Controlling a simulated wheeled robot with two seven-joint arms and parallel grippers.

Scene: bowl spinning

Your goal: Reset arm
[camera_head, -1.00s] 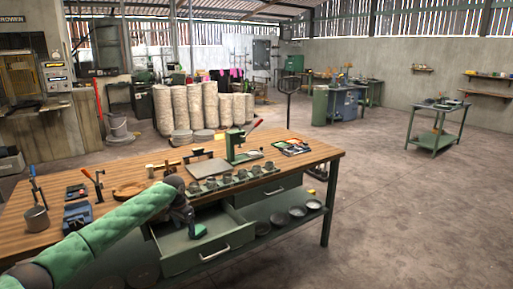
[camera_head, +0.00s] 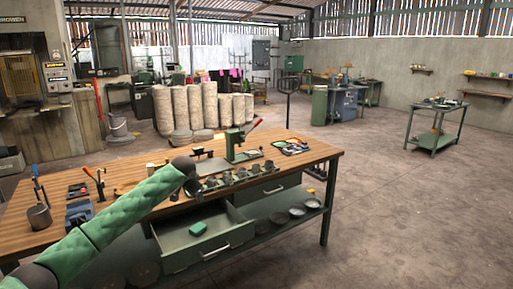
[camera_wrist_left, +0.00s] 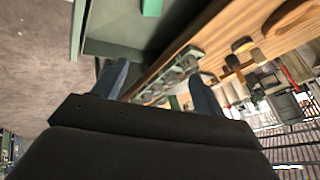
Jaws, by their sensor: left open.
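My left arm, with a green padded sleeve, reaches in from the left over the workbench (camera_head: 110,198). My left gripper (camera_head: 194,190) is small and dark in the head view, above the bench's front edge and the back of the open drawer (camera_head: 231,236). In the left wrist view its two fingers (camera_wrist_left: 158,90) are spread apart with nothing between them. A small green object (camera_head: 198,229) lies inside the drawer, apart from the gripper; a green piece at the top of the wrist view (camera_wrist_left: 151,7) looks like the same object. My right gripper is not in view.
A row of small metal cups (camera_head: 240,175) stands near the bench's front edge, with a green lever press (camera_head: 238,147) behind. A metal pot (camera_head: 39,216) and lever tools stand at the left. Several bowls (camera_head: 298,211) sit on the lower shelf.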

